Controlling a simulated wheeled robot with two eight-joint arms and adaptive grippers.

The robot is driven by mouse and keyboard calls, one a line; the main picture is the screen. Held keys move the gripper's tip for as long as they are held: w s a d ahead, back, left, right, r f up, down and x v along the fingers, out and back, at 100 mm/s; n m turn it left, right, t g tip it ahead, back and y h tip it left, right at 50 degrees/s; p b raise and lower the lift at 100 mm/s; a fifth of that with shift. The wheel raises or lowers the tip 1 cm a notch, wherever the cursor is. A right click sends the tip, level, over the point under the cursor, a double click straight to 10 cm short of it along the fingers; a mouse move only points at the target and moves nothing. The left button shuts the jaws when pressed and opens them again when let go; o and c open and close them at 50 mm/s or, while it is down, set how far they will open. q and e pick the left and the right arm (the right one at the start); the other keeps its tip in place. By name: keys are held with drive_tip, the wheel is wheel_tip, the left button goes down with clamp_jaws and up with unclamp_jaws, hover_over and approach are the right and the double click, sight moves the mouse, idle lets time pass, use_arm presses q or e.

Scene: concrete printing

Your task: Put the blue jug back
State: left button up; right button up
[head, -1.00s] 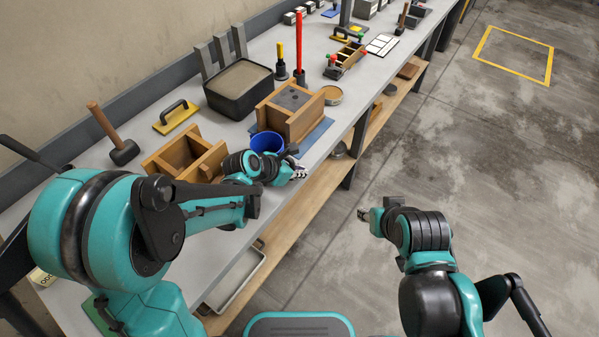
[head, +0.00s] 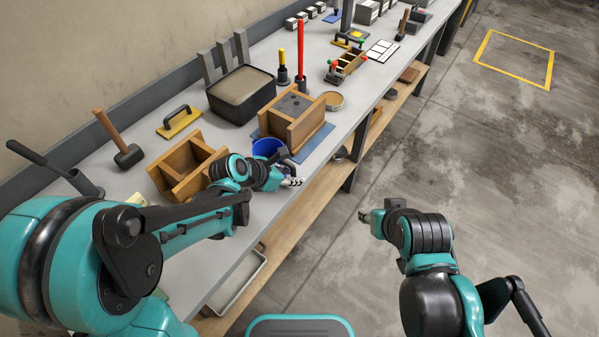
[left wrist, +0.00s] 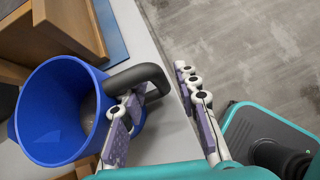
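The blue jug (head: 266,147) stands on the grey bench, partly hidden behind my left wrist in the head view. In the left wrist view the open-topped jug (left wrist: 52,112) has its black handle (left wrist: 138,76) pointing right. My left gripper (head: 293,182) is at the jug's handle side, near the bench's front edge. In the left wrist view its fingers (left wrist: 162,112) are spread apart. One finger is close to the handle, beside the jug wall; the other is apart, to the right. I cannot tell whether the handle is touched. My right gripper (head: 364,217) hangs over the floor, away from the bench.
A wooden mould (head: 308,124) on a blue plate (head: 318,142) stands just behind the jug. An empty wooden mould (head: 178,172) is left of it. A black tub (head: 236,112), trowel (head: 178,122) and mallet (head: 128,154) lie farther back. A lower shelf (head: 292,226) runs underneath.

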use_arm(q)
drive_tip(key=s+a+r+m+y+p, duration=0.1)
drive_tip(key=s+a+r+m+y, duration=0.2)
drive_tip(key=m, duration=1)
drive_tip(key=s+a+r+m+t+y+p, duration=0.1)
drive_tip(key=s+a+r+m+y, duration=0.2)
drive_tip(key=s+a+r+m, duration=0.4)
drive_tip(key=shift+s+a+m+y, duration=0.3)
drive_tip(key=shift+s+a+m, duration=2.6)
drive_tip(key=shift+s, duration=0.4)
